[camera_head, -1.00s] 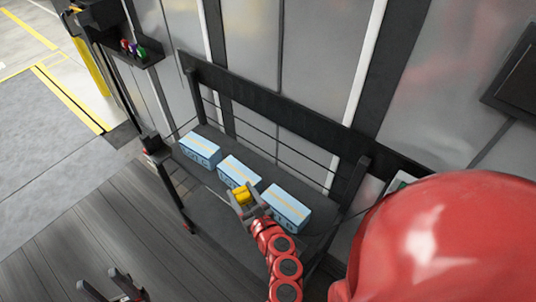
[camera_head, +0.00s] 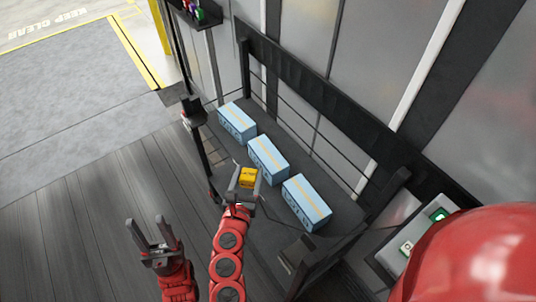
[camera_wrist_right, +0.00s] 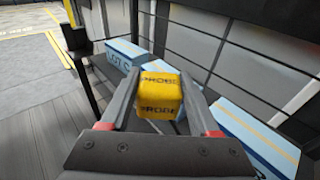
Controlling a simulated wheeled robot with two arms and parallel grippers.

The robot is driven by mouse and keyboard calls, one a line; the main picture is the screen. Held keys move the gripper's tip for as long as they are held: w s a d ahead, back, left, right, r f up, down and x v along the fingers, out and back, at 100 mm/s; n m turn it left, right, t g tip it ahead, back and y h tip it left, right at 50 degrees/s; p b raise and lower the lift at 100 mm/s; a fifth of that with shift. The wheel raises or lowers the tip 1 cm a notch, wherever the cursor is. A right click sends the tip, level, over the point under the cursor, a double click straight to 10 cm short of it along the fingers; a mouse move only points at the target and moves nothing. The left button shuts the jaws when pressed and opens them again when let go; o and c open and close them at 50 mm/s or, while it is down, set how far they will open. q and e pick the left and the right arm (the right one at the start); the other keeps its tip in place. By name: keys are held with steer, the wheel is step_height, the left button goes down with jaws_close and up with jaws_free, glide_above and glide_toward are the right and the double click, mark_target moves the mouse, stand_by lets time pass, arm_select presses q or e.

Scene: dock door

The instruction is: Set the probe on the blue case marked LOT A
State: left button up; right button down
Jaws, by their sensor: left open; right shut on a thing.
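My right gripper (camera_head: 247,176) is shut on the yellow probe (camera_head: 246,179), a small block with PROBE printed on it in the right wrist view (camera_wrist_right: 160,95). It holds the probe in front of the middle blue case (camera_head: 268,158). The left blue case (camera_head: 237,122) and right blue case (camera_head: 307,202) stand beside it in a row. My left gripper (camera_head: 147,224) is open and empty, left of the right one.
The cases stand on a dark bench (camera_head: 340,213) with a back rail and posts. A small shelf with coloured items (camera_head: 196,12) hangs at the upper left. A panel with a green button (camera_head: 438,215) is at the right. The floor at left is clear.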

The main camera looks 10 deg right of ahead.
steer(key=shift+s+a+r, duration=0.1)
steer(key=shift+a, duration=0.15)
steer(key=p, duration=0.4)
glide_above(268, 153)
steer(key=shift+s+a+f, duration=0.1)
steer(key=shift+f, duration=0.55)
steer(key=shift+w+f, duration=0.15)
steer(key=shift+w, duration=0.1)
step_height(268, 153, down, 3)
steer(key=shift+f+p, duration=0.2)
steer(key=shift+p, duration=0.2)
steer(key=shift+s, duration=0.1)
steer(key=shift+f, duration=0.2)
steer(key=shift+c, duration=0.6)
jaws_free()
steer(key=shift+r, duration=0.1)
